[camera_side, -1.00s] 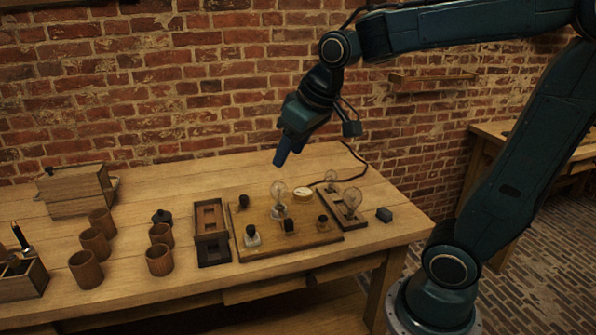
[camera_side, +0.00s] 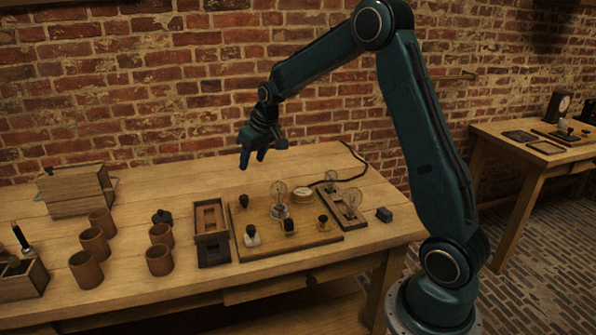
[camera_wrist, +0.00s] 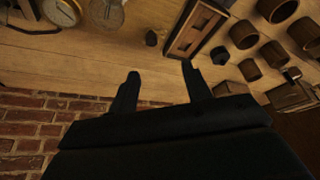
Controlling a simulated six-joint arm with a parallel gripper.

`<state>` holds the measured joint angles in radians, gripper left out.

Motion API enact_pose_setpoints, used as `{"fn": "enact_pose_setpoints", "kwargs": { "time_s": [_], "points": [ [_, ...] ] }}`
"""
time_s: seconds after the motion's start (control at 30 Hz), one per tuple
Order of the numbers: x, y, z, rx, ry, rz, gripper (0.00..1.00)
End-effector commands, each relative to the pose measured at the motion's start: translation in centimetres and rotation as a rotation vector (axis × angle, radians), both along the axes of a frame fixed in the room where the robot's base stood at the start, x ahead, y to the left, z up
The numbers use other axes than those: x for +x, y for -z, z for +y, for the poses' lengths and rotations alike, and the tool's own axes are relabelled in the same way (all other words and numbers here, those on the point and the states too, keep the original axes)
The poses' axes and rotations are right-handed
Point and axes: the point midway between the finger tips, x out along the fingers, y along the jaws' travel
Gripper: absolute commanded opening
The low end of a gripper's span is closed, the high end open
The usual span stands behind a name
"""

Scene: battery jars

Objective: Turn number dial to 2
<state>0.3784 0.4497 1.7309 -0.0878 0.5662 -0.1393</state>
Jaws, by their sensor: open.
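A wooden board (camera_side: 270,246) on the bench carries a pale round dial face (camera_side: 303,194) at its back right. The dial also shows at the top left of the wrist view (camera_wrist: 62,11); its markings are too small to read. Black knobs also stand on the board, one (camera_side: 243,201) at its back left and one (camera_side: 323,222) at its right. I cannot tell for certain which part is the number dial. My gripper (camera_side: 252,162) is open and empty, in the air above the bench behind the board. Its two spread fingers (camera_wrist: 160,70) show in the wrist view.
A glass bulb (camera_side: 279,195) stands upright on the board, with two more on a small base to the right. A dark wooden frame (camera_side: 211,222), several brown cups (camera_side: 95,243) and a wooden box (camera_side: 76,190) stand left. The brick wall is behind.

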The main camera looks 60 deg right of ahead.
Motion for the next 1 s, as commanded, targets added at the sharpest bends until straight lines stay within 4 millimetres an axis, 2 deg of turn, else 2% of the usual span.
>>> {"fn": "enact_pose_setpoints", "kwargs": {
  "time_s": [0.1,0.27,0.67,1.0],
  "points": [
    [1.1,2.0,-1.5,0.004,0.012,0.005,0.49],
    [1.7,3.2,-2.5,0.005,0.019,0.005,0.49],
    [2.0,3.9,-2.7,0.005,0.019,0.006,0.49],
    [3.2,7.0,-2.9,0.006,0.019,0.008,0.49]
  ]
}}
